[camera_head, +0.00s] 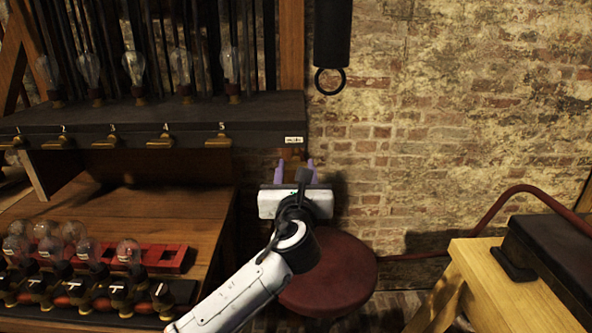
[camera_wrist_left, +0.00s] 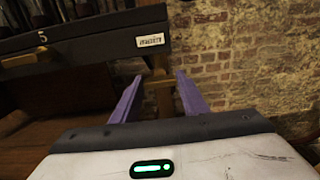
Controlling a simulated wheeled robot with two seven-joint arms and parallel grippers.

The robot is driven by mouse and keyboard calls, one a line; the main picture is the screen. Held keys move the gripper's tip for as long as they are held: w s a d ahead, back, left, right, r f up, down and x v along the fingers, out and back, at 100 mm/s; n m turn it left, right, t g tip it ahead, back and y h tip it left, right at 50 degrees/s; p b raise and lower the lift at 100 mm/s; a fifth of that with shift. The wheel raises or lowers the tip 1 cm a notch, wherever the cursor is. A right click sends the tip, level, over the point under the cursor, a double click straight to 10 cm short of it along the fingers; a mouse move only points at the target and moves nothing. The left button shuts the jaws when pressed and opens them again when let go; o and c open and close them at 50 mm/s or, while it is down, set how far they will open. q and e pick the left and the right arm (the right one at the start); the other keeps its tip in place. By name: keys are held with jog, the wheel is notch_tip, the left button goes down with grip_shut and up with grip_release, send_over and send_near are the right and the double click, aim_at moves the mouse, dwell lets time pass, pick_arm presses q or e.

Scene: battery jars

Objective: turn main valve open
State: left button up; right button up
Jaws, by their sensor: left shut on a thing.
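The main valve (camera_wrist_left: 162,98) shows in the left wrist view as a brass-coloured handle below a small white label on the shelf edge. My left gripper (camera_head: 295,163) has purple fingers and reaches up under the right end of the shelf in the head view. In the left wrist view my left gripper (camera_wrist_left: 158,80) has one finger on each side of the brass handle and is shut on it. In the head view my wrist and the gripper body mostly hide the valve. My right gripper is not in view.
A dark shelf (camera_head: 255,112) carries several bulbs, with a row of numbered brass taps (camera_head: 160,140) along its front. A round red stool (camera_head: 335,275) stands below my gripper. A wooden stand (camera_head: 495,285) is at the right. A brick wall (camera_head: 440,120) stands behind.

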pick_arm(q)
jog(key=n, duration=0.3)
jog(key=shift+n+p, duration=0.3)
jog(key=shift+p, duration=0.05)
jog(key=shift+n, duration=1.7)
jog(key=o, duration=1.1)
jog(key=shift+c, duration=0.2)
jog(key=s, duration=1)
jog(key=shift+s, duration=0.15)
